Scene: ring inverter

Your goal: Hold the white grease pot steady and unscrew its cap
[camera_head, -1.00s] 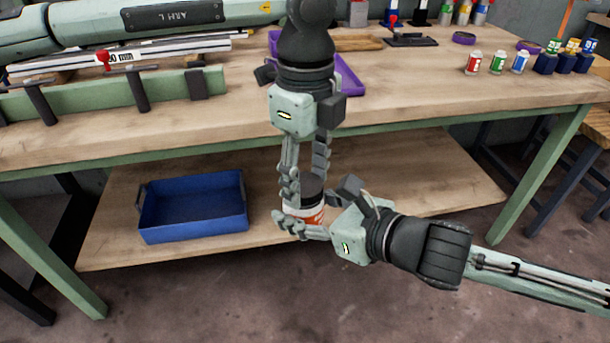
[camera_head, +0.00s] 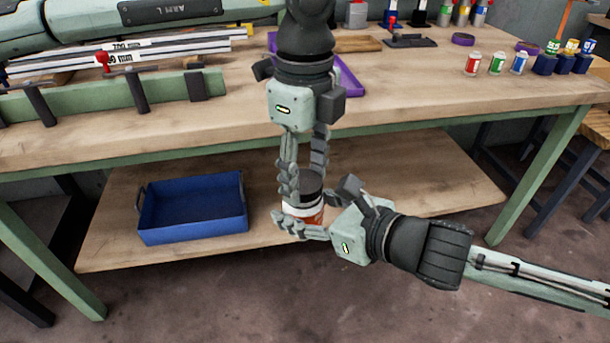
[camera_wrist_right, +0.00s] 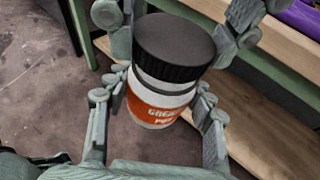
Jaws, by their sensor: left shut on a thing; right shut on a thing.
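The grease pot (camera_head: 311,216) is white with an orange label and stands upright between the fingers of my right gripper (camera_head: 303,228), held above the lower shelf. In the right wrist view, the pot (camera_wrist_right: 157,108) shows its lettering between the right fingers. Its black ribbed cap (camera_wrist_right: 174,46) sits at the pot's top; I cannot tell whether the thread still engages. My left gripper (camera_head: 303,185) points down from above, shut on the cap (camera_head: 310,181). Its fingers flank the cap at the top of the wrist view, and they partly hide it in the head view.
A blue bin (camera_head: 193,233) stands on the lower shelf (camera_head: 420,180), left of the grippers. The workbench top (camera_head: 430,90) is just behind the left gripper, with a purple tray (camera_head: 350,83) on it. Small coloured cans (camera_head: 497,62) stand at the back right.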

